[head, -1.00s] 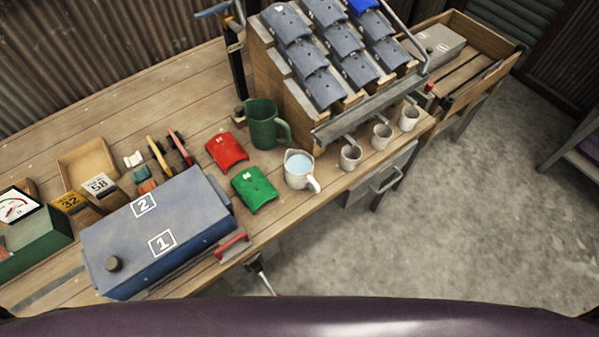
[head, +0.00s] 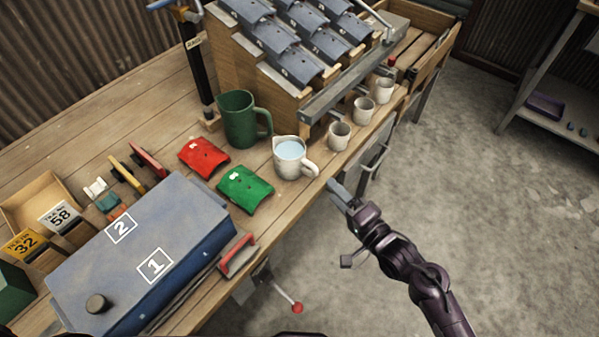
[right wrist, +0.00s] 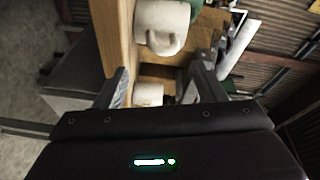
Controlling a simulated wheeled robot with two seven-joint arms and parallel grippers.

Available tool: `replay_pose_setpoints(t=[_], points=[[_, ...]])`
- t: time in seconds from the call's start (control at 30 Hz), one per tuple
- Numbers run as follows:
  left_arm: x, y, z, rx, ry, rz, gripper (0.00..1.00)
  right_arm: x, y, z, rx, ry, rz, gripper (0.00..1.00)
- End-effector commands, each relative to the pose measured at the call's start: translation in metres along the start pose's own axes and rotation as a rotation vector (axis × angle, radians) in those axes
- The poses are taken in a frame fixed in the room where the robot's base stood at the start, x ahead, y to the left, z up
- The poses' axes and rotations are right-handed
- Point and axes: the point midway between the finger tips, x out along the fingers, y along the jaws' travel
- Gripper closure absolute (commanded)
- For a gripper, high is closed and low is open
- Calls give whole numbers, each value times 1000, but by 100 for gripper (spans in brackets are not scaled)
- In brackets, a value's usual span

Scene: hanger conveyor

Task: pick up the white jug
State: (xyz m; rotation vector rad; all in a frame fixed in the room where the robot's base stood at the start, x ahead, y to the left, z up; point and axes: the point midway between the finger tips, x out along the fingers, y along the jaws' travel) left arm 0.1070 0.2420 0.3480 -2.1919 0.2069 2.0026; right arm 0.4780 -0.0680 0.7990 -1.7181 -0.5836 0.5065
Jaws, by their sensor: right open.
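The white jug (head: 289,160) stands upright near the table's front edge with pale blue liquid inside. Its handle points to the lower right, toward my right gripper. In the right wrist view the jug (right wrist: 160,20) shows at the top, cut by the frame edge, with its handle toward me. My right gripper (head: 340,223) is open and empty, off the table's front edge, to the lower right of the jug and apart from it. Its two fingers (right wrist: 164,76) show spread in the right wrist view. My left gripper is out of view.
A green mug (head: 238,120) stands behind the jug. Green (head: 245,189) and red (head: 203,157) curved pieces lie left of it. Small white cups (head: 339,135) line up to the right, under a metal rail. A blue box (head: 190,215) fills the front left.

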Motion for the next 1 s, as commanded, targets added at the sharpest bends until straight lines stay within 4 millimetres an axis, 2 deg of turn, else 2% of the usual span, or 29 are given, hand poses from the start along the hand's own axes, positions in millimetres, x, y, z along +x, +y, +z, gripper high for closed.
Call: replay_pose_setpoints(t=[0.2, 0.53, 0.67, 0.87, 1.0], points=[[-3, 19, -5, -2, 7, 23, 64, 24, -6, 0, 6, -2, -9, 36], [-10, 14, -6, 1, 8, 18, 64, 69, -10, 3, 4, 0, -6, 36], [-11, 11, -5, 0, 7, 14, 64, 77, -10, 4, 4, -1, -5, 36], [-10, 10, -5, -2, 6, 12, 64, 77, -9, 4, 4, -1, -4, 36], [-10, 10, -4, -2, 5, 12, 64, 77, -9, 4, 4, -1, -4, 53]])
